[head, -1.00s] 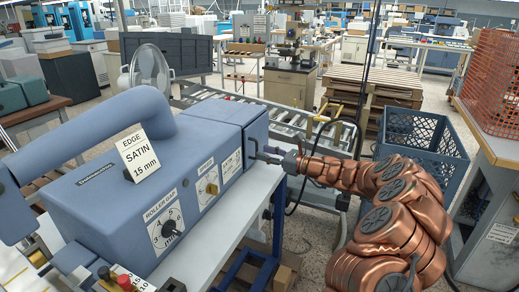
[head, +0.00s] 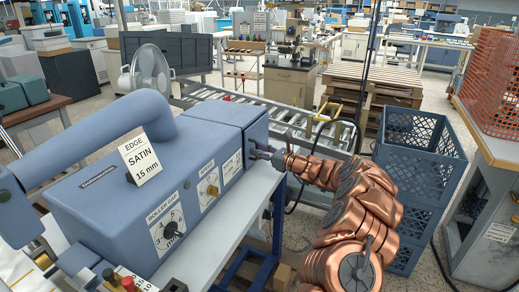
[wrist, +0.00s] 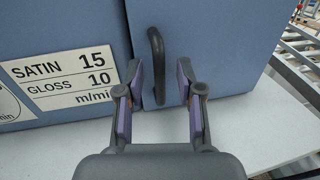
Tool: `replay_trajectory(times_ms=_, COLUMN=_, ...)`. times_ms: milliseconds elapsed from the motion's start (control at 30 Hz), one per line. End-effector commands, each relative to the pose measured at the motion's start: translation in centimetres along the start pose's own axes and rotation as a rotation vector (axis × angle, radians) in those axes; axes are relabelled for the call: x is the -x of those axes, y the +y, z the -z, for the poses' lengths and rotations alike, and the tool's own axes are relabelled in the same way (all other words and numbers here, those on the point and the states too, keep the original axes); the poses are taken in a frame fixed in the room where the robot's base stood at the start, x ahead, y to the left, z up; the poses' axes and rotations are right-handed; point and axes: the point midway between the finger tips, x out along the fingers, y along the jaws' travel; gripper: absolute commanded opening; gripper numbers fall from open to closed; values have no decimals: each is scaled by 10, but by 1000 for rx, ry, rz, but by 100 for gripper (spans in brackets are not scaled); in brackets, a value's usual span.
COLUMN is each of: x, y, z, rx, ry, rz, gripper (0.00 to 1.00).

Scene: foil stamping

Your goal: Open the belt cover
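The blue machine (head: 110,215) stands on a white bench, with its belt cover (head: 235,115) as the separate end section at the right. The cover sits flush against the body with a thin seam between them. In the wrist view the cover (wrist: 220,40) carries a dark upright bar handle (wrist: 157,65). My gripper (wrist: 160,80) is open, with one finger on each side of the handle's lower part. Neither finger visibly presses on the handle. In the head view my gripper (head: 265,151) is at the cover's front face, and the handle is hard to make out there.
A white bench top (head: 225,225) runs below the machine. A roller conveyor (head: 300,130) lies behind it. Blue crates (head: 420,150) stand to the right of my arm. A label plate (wrist: 62,77) is on the body left of the seam.

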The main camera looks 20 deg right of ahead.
Motion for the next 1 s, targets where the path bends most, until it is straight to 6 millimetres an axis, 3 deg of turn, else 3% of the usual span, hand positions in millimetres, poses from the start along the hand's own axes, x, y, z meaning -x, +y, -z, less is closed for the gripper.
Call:
replay_trajectory(times_ms=300, x=-2, y=0, z=0, rx=1, ry=0, rz=-1, gripper=37)
replay_trajectory(times_ms=667, x=-2, y=0, z=0, rx=1, ry=-1, rz=-1, gripper=0)
replay_trajectory(times_ms=1000, x=-2, y=0, z=0, rx=1, ry=-1, rz=-1, gripper=0)
